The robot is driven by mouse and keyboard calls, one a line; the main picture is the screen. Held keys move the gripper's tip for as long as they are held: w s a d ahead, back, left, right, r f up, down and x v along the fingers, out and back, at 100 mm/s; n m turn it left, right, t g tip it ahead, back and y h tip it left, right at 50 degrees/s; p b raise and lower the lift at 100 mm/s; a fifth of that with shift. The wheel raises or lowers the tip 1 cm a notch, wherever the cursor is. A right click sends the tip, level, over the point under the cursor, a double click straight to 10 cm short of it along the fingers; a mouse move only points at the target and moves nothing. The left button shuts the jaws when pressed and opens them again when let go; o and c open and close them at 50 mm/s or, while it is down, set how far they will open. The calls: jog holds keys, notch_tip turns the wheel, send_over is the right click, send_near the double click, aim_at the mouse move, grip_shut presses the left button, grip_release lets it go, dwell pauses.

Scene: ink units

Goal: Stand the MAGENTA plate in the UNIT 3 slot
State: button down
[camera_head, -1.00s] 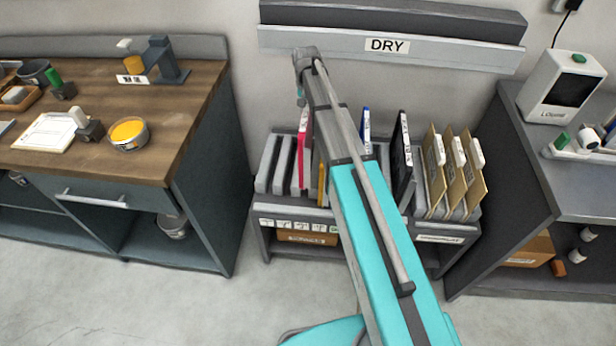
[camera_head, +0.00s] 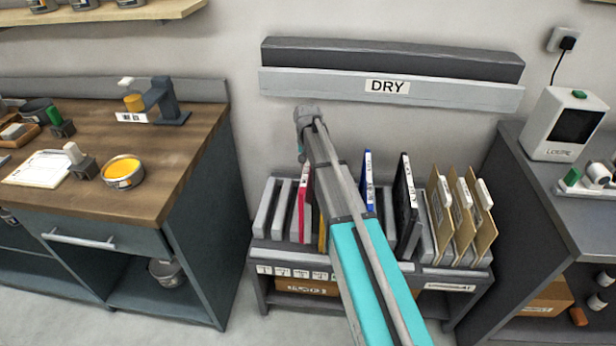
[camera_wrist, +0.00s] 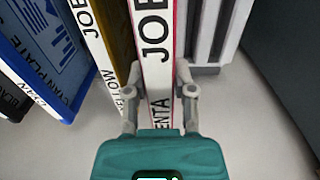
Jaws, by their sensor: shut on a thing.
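The magenta plate (camera_head: 304,205) stands upright in the left part of the rack (camera_head: 340,258), just right of the empty grey dividers (camera_head: 272,210). In the wrist view its white spine (camera_wrist: 160,60) reads "JOB" and "ENTA", with thin red edges. My gripper (camera_wrist: 159,92) has one finger on each side of this spine and is shut on it. In the head view my wrist is above the plate, and my arm hides part of the rack. Small labels line the rack's front edge; I cannot read which is UNIT 3, nor see how deep the plate sits.
The yellow plate (camera_wrist: 112,60) stands close on the left in the wrist view, with the cyan plate (camera_wrist: 45,45) beyond. A DRY ledge (camera_head: 320,88) is on the wall above.

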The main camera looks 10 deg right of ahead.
jog(key=shift+f, duration=0.1)
dwell(0.3)
jog(key=shift+f+b, duration=1.85)
jog(key=shift+f+b, duration=0.3)
jog(key=shift+b, duration=0.05)
jog(key=shift+f+b, duration=0.3)
jog(key=shift+c, duration=2.2)
grip_release()
jog(key=shift+r, duration=0.2)
